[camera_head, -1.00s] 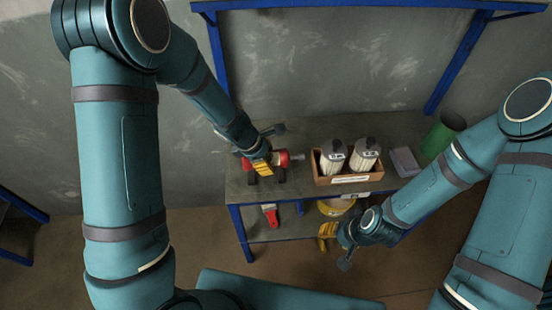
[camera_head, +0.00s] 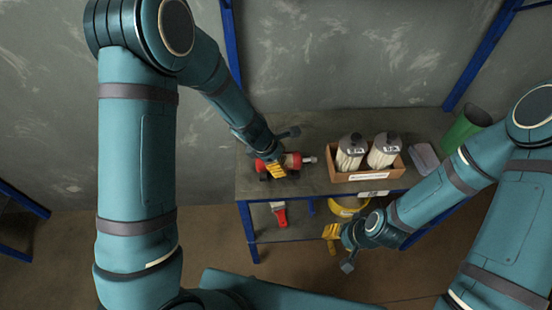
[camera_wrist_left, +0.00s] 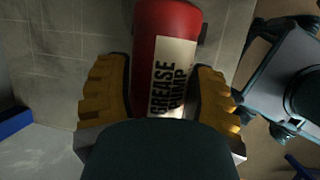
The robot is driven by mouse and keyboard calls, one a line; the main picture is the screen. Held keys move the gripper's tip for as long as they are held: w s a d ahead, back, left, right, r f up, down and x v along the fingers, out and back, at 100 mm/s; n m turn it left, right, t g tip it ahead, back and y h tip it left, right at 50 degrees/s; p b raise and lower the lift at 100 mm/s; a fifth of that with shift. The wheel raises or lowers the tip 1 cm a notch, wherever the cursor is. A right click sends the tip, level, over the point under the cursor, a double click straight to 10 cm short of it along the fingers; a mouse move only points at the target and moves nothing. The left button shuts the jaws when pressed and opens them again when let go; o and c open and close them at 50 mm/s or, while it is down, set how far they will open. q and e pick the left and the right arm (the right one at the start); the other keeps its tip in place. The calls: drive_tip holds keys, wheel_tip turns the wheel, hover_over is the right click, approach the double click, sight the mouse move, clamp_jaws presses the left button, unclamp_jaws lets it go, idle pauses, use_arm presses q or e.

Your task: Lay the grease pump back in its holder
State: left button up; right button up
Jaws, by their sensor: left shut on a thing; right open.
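The grease pump (camera_head: 294,161) is a red cylinder with a cream label and a grey nozzle pointing right. It lies level over the left part of the workbench (camera_head: 320,124). My left gripper (camera_head: 277,170) is shut around its body; the left wrist view shows the red pump (camera_wrist_left: 165,20) between the yellow fingers (camera_wrist_left: 163,95), its label reading "GREASE PUMP". Small dark supports, apparently the holder (camera_head: 265,177), show just below the pump. I cannot tell whether the pump touches them. My right gripper (camera_head: 331,240) is open and empty in front of the bench.
A wooden box (camera_head: 367,176) with two pale bottles stands right of the pump. A grey-pink block (camera_head: 424,157) and a green cylinder (camera_head: 463,132) are farther right. A red-handled brush (camera_head: 280,212) and a yellow round thing (camera_head: 345,208) are on the lower shelf.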

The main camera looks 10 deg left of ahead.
use_arm(q)
drive_tip(key=shift+d+f+b, duration=0.1)
drive_tip(key=shift+f+b, duration=0.3)
idle(0.4)
drive_tip(key=o, duration=1.3)
drive_tip(key=v, duration=1.1)
drive_tip(key=shift+s+r, duration=0.1)
drive_tip(key=shift+r, duration=0.2)
drive_tip(key=shift+a+r, duration=0.15)
drive_tip(key=shift+a, duration=0.1)
drive_tip(key=shift+s, duration=0.1)
